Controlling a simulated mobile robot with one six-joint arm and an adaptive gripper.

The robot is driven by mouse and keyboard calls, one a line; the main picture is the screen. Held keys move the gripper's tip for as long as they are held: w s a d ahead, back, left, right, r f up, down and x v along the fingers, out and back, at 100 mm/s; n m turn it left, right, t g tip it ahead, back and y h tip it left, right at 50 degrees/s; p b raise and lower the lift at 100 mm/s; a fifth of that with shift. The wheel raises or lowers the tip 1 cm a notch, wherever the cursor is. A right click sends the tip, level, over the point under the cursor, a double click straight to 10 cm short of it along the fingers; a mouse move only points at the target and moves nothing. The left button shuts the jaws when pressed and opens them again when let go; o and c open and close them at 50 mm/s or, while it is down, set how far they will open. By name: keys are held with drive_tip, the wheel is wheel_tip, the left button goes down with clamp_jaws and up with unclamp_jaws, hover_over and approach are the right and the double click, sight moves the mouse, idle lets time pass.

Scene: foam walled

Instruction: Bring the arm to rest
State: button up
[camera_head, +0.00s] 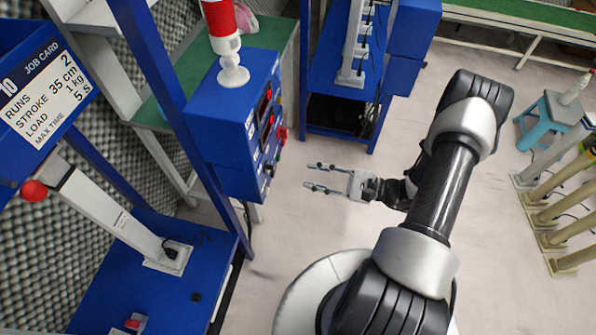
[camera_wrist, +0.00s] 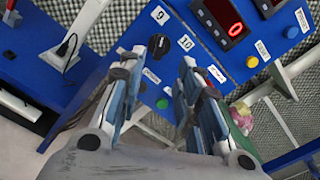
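My arm reaches up from my round base at the lower middle of the head view, bends at its elbow, and comes back toward the left. My gripper (camera_head: 309,177) is at its end, over bare floor and to the right of the blue control box (camera_head: 237,125). Its two fingers are apart with nothing between them. In the wrist view the gripper (camera_wrist: 158,68) also shows open and empty, with the control box's face, its knobs, labels and red displays beyond the fingertips. A gap shows between gripper and box in the head view.
A blue rig with a job card (camera_head: 45,92) and a red-tipped lever (camera_head: 34,191) stands at the left. Another blue rig (camera_head: 341,80) is behind. A teal stool (camera_head: 548,122) and several beige posts (camera_head: 570,225) stand at the right. Pale floor (camera_head: 480,240) is clear between.

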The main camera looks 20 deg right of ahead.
drive_tip(key=shift+s+d, duration=0.45)
drive_tip(key=shift+d, duration=0.1)
drive_tip(key=shift+r, duration=0.1)
drive_tip(key=s+a+r+n+g+h, duration=0.2)
drive_tip(key=s+a+r+n+g, duration=0.1)
drive_tip(key=a+r+n+g, duration=0.4)
drive_tip(key=s+a+r+n+g+h, duration=0.25)
drive_tip(key=r+n+g, duration=0.2)
drive_tip(key=r, duration=0.35)
drive_tip(key=s+r+n+t+h, duration=0.5)
drive_tip(key=s+r+n+h, duration=0.2)
drive_tip(key=r+h, duration=0.3)
wheel_tip(320, 180, up, 2)
drive_tip(key=shift+s+d+r+t, duration=0.2)
drive_tip(key=shift+s+t, duration=0.15)
drive_tip(key=shift+s, duration=0.5)
